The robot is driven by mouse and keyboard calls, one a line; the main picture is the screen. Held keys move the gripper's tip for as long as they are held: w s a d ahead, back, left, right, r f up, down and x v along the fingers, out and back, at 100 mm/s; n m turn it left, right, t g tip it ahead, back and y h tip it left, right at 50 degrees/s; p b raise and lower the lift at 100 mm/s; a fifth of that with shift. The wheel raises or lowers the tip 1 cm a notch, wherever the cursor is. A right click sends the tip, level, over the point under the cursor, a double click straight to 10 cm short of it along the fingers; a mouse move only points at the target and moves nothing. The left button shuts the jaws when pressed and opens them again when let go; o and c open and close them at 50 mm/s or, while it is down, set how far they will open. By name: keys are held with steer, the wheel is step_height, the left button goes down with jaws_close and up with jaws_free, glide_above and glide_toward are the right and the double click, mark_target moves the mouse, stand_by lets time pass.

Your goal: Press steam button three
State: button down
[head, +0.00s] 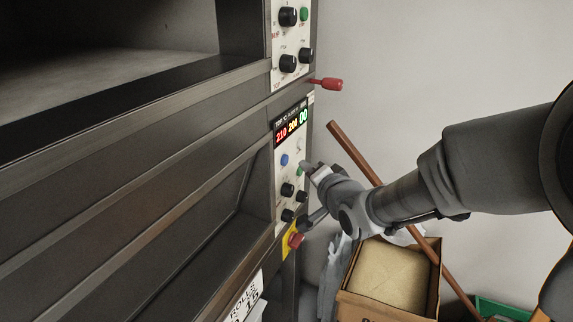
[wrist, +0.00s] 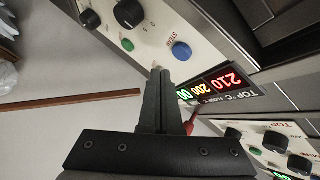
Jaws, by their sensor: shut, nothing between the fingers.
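A blue round button (head: 284,160) sits on the lower control panel (head: 279,182) of the oven in the head view. In the wrist view the blue button (wrist: 182,50) is beside the printed word STEAM, up and right of my fingertips. I cannot read any number on it. My gripper (head: 306,167) is shut and empty, its tips close to the panel at the right of the blue button. The wrist view shows the closed fingers (wrist: 156,72) apart from the button in the picture; whether they touch the panel is unclear.
The panel has a lit display (head: 290,127), black knobs (head: 287,190) and a green button (wrist: 127,45). A red handle (head: 328,84) juts out above; a red stop button (head: 296,240) sits below.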

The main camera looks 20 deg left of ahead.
steer(key=shift+a, duration=0.8)
steer(key=shift+a+f+b, duration=0.1)
steer(key=shift+b, duration=0.25)
stand_by(1.2)
steer(key=shift+a, duration=0.3)
steer(key=shift+w+a+b, duration=0.1)
steer(key=shift+a+b, duration=0.35)
stand_by(0.6)
steer(key=shift+d, duration=0.85)
steer(key=shift+d, duration=0.15)
steer(key=shift+s+d+p, duration=0.15)
steer(key=shift+d+p, duration=0.25)
steer(key=shift+d, duration=0.8)
steer(key=shift+s+d+p, duration=0.15)
steer(key=shift+d+p, duration=0.25)
steer(key=shift+d, duration=0.75)
